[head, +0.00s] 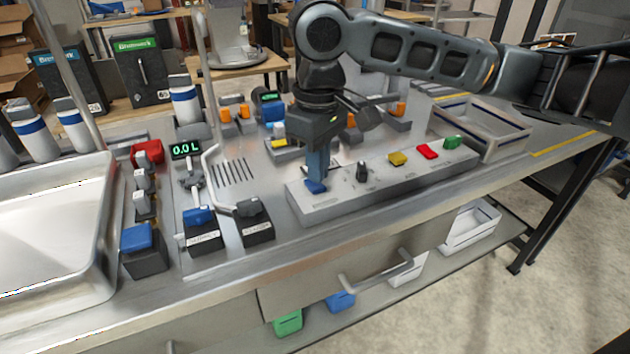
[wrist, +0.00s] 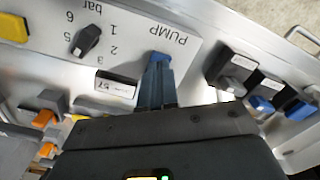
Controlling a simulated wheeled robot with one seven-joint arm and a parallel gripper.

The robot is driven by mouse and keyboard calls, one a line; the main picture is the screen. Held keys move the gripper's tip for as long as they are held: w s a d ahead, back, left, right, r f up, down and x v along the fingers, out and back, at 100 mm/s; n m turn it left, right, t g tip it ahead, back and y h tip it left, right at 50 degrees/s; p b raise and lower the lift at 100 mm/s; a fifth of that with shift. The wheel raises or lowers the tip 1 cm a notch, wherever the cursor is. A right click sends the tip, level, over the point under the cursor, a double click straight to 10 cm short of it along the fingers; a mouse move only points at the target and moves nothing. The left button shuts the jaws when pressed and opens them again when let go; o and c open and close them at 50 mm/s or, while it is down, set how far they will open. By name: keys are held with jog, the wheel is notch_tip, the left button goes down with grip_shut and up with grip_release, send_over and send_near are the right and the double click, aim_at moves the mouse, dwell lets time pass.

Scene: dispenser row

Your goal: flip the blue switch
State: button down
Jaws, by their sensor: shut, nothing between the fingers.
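The blue switch (head: 315,187) sits at the left end of a long light-grey control box on the steel counter. In the wrist view the blue switch (wrist: 160,58) shows beside the printed word PUMP, just beyond my fingertips. My gripper (head: 318,178) points down over it with its fingers shut and empty. In the wrist view my gripper (wrist: 157,72) covers part of the switch. The tips are at or very close to it; I cannot tell whether they touch, or which way the switch is tilted.
On the same box are a black knob (head: 362,171), a yellow button (head: 397,159), a red button (head: 428,151) and a green button (head: 452,142). A grey tray (head: 490,135) is at the right.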

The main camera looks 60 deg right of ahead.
aim_at(318, 187)
jog(key=shift+f+b, duration=0.55)
jog(key=shift+f, duration=0.35)
dwell(0.5)
notch_tip(318, 187, up, 7)
jog(key=p, duration=0.7)
dwell(0.3)
dwell(0.4)
